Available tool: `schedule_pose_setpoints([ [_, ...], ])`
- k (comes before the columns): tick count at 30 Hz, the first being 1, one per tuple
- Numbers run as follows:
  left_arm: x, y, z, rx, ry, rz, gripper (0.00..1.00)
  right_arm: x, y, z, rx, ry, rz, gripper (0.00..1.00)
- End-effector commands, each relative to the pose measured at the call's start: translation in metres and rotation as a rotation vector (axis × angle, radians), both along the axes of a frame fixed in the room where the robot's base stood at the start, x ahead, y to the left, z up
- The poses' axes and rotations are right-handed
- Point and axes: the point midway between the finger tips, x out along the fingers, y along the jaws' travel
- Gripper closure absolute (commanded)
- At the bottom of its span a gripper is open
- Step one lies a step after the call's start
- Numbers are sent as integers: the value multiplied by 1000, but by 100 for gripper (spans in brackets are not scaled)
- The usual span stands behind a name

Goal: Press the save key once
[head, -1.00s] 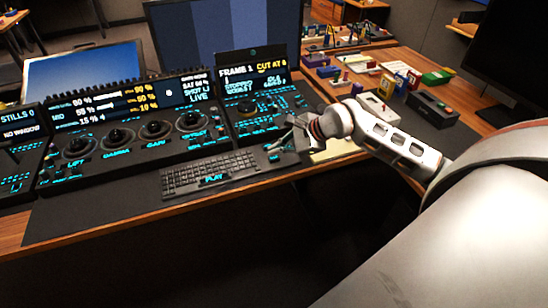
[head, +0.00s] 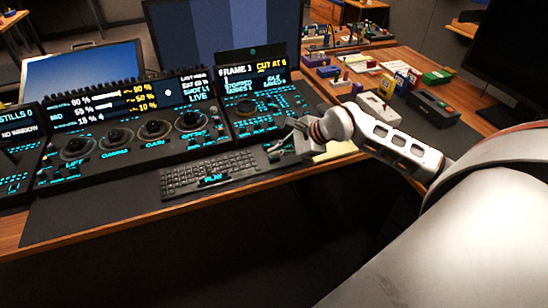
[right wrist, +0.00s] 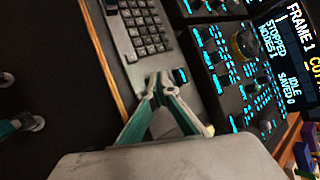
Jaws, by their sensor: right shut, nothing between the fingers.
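My right gripper (head: 272,148) is shut and empty at the right end of the keyboard (head: 212,174). In the right wrist view its fingertips (right wrist: 160,80) meet just beside a small dark key with a cyan label (right wrist: 180,76). That label is too small to read, so I cannot tell whether it is the save key. I cannot tell whether the fingertips touch it. The right panel's screen (head: 252,78) also shows in the wrist view (right wrist: 290,50), where it reads stopped, idle and saved 0. My left gripper is not in view.
The trackball panel (head: 130,145) stands behind the keyboard, with several trackballs. The right panel's lit keys (right wrist: 225,65) lie close beyond the fingertips. Boxes and small coloured items (head: 385,90) stand on the desk at the right. The dark mat (head: 110,215) is bare in front.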

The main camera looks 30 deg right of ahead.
Motion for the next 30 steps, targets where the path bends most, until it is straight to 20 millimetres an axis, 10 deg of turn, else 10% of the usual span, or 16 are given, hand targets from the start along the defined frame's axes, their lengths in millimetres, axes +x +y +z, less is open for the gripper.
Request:
schedule_pose_setpoints([
  [30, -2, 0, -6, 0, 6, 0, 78, 0, 0, -8, 0, 2, 0, 100],
])
